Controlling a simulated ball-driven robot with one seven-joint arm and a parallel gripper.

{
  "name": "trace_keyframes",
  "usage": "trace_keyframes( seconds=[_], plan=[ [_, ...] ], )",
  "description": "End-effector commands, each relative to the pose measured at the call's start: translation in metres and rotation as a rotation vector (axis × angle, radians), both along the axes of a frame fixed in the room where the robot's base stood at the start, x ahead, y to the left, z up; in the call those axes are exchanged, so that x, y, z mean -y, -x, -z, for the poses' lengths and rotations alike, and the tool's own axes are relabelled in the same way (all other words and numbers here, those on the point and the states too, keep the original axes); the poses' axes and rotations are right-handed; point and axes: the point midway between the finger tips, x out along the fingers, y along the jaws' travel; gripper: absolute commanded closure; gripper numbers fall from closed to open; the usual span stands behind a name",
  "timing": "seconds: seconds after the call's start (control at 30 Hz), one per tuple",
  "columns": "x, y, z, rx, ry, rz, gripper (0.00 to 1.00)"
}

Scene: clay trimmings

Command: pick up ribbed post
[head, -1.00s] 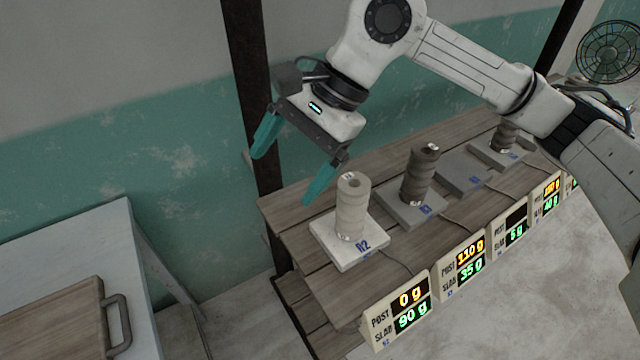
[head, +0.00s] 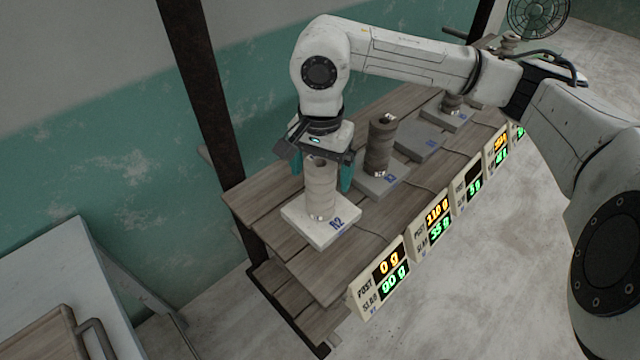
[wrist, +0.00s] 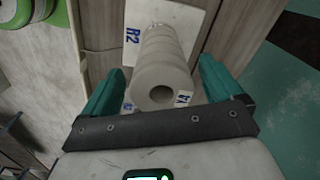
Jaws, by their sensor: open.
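The pale ribbed post (head: 320,192) stands upright on a white slab marked R2 (head: 296,222) at the near end of the wooden bench. In the wrist view the same post (wrist: 163,62) shows its round top with a hole, between my fingers. In the wrist view my gripper (wrist: 160,90) has a finger on each side of the post, with gaps visible.
A darker ribbed post (head: 380,145) stands on a grey slab (head: 378,187) just behind. An empty grey slab (head: 420,143) and another post (head: 452,102) are farther back. Displays such as this one (head: 381,278) line the bench's front edge. A white table (head: 50,265) is at left.

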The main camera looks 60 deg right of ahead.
Motion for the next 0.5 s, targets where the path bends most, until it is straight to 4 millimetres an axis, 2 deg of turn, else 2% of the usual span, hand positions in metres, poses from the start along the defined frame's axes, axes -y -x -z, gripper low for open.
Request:
trace_keyframes(
  seconds=[0.23, 0.5],
  plan=[
    [0.0, -0.001, 0.03, -0.002, -0.005, 0.003, 0.07],
    [0.001, -0.002, 0.037, -0.001, -0.001, 0.002, 0.07]
  ],
)
